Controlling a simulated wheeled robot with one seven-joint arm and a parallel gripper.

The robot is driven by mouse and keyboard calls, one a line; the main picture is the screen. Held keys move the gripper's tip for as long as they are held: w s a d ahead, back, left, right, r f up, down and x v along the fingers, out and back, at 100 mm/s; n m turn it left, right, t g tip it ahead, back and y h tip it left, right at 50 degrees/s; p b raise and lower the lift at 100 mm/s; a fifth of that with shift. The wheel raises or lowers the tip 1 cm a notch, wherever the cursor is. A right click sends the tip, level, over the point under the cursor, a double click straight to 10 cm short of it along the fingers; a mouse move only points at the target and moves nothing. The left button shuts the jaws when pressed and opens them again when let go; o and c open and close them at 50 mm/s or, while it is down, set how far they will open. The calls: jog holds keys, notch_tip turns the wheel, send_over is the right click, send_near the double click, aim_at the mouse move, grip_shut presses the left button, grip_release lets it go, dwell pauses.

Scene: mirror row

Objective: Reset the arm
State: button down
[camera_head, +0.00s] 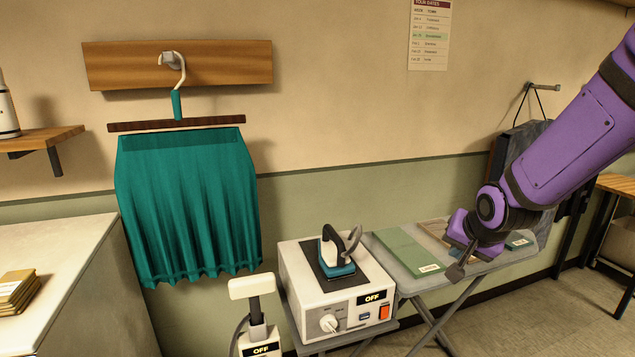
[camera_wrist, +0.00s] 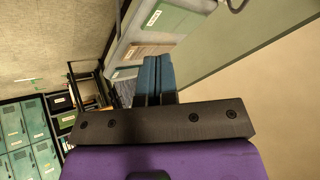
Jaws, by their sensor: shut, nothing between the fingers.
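My arm (camera_head: 570,150) is purple with dark joints and reaches in from the upper right of the head view. My gripper (camera_head: 457,270) points down and left over the grey ironing board (camera_head: 405,282), near the green folder-like item. In the wrist view the two fingers of my gripper (camera_wrist: 157,60) lie side by side, shut, with nothing between them. I cannot tell the exact height of the fingertips above the board.
A steam iron (camera_head: 337,262) rests on a white station (camera_head: 330,310) marked OFF. A teal skirt (camera_head: 187,205) hangs on the wall. A white counter (camera_head: 60,265) stands left. A dark garment (camera_head: 515,150) hangs behind my arm. Teal lockers (camera_wrist: 25,135) show in the wrist view.

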jog(key=s+r+n, duration=0.2)
jog(key=s+r, duration=0.3)
jog(key=s, duration=0.3)
jog(key=s+d+r+n+g, duration=0.1)
jog(key=s+r+n, duration=0.1)
jog(key=s+r, duration=0.3)
jog(key=s+r+n, duration=0.2)
jog(key=s+r, duration=0.3)
jog(key=s, duration=0.7)
jog(key=shift+s+d+r+g, duration=0.15)
jog(key=shift+d+g, duration=0.2)
jog(key=shift+g, duration=0.05)
